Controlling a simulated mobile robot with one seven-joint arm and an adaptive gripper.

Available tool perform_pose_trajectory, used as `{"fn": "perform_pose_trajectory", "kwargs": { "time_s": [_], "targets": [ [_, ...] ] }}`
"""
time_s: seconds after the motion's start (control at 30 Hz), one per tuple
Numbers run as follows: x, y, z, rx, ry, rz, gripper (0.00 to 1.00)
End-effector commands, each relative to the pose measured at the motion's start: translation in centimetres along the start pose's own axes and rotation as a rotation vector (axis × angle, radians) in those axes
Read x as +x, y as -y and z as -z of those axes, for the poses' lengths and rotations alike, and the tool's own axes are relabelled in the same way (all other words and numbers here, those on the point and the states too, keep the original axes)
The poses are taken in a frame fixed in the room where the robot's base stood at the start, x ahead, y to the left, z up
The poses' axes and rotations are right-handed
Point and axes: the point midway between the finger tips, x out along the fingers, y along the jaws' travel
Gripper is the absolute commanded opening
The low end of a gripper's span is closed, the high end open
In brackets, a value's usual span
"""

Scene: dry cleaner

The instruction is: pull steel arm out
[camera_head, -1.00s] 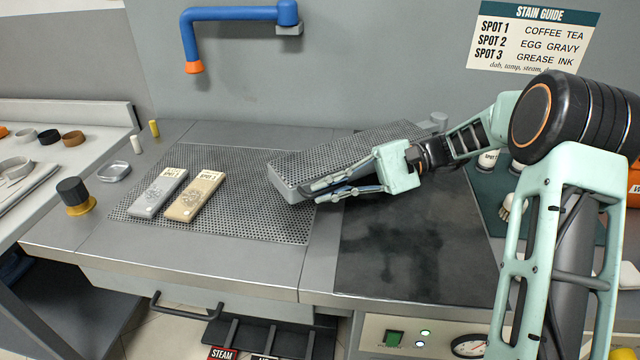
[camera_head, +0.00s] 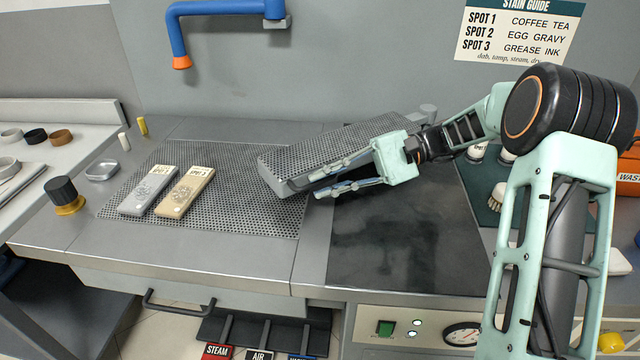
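The steel arm (camera_head: 325,148) is a long grey perforated board at the back middle of the worktop. It runs from a rounded front-left end back to a knob-like end (camera_head: 428,112) at the right. My gripper (camera_head: 316,184) is at the right side of its front end. The two fingers are apart, with a gap between them, and point left. The upper finger is close against the steel arm's side; I cannot tell whether it touches. My gripper and wrist hide part of that side.
A grey bar (camera_head: 150,190) and a beige bar (camera_head: 186,191) lie on the perforated panel (camera_head: 235,208) at left. A dark panel (camera_head: 405,250) lies clear at right front. A blue pipe (camera_head: 178,35) hangs on the wall. A black knob (camera_head: 62,190) stands at left.

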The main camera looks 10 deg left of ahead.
Motion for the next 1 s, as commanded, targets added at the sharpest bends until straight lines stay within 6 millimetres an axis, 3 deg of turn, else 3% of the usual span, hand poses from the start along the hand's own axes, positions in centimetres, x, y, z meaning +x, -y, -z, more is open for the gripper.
{"fn": "perform_pose_trajectory", "kwargs": {
  "time_s": [0.3,0.5,0.7,1.0],
  "targets": [
    [-6.9,-0.1,0.1,0.0,-0.004,0.003,0.15],
    [-9.7,-0.1,0.0,0.001,-0.002,0.001,0.15],
    [-10.7,-0.1,0.0,0.001,-0.001,0.001,0.15],
    [-10.7,-0.1,-0.1,0.002,-0.002,-0.001,0.15]
  ]
}}
